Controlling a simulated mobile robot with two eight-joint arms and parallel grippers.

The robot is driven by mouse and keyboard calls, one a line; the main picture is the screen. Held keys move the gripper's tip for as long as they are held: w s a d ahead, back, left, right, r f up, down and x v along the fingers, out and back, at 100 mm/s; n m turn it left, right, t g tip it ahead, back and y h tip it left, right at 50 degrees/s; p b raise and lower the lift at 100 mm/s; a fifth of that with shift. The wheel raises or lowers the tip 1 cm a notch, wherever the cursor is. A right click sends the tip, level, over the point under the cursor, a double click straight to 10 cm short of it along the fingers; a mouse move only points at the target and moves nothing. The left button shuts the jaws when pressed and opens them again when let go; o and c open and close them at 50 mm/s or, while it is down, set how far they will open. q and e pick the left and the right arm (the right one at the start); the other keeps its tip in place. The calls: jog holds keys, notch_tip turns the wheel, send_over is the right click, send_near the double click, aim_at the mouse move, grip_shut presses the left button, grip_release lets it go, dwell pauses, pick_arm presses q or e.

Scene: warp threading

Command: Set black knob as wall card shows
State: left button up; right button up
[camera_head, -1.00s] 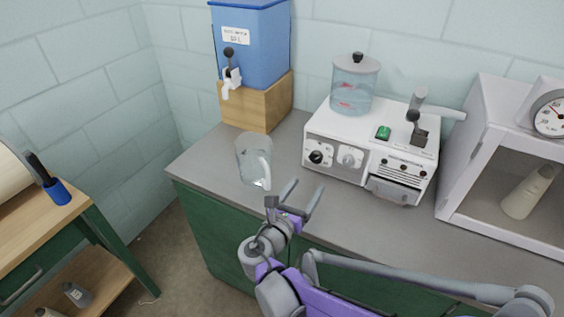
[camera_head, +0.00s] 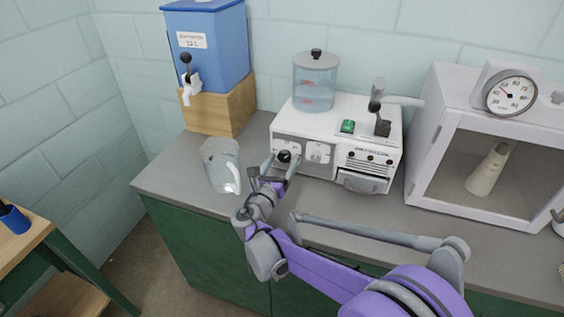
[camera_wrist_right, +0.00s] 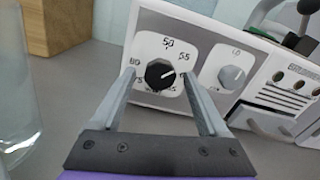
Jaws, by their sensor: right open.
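The black knob (camera_head: 284,156) is on the left of the white machine's front panel. In the right wrist view the black knob (camera_wrist_right: 160,74) sits on a white dial plate with printed numbers, and its light pointer mark aims to the upper right. A grey knob (camera_wrist_right: 231,76) is on the plate to its right. My right gripper (camera_head: 279,168) is open in front of the black knob. In the right wrist view its fingers (camera_wrist_right: 158,92) stand on either side of the knob, apart from each other; contact cannot be told. No wall card shows. My left gripper is not in view.
A clear pitcher (camera_head: 221,166) stands on the counter (camera_head: 165,178), left of my right gripper. A blue water tank (camera_head: 206,45) sits on a wooden block (camera_head: 222,108) behind it. A white cabinet with a gauge (camera_head: 511,92) stands at right.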

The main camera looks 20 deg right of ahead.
grip_shut()
dwell(0.4)
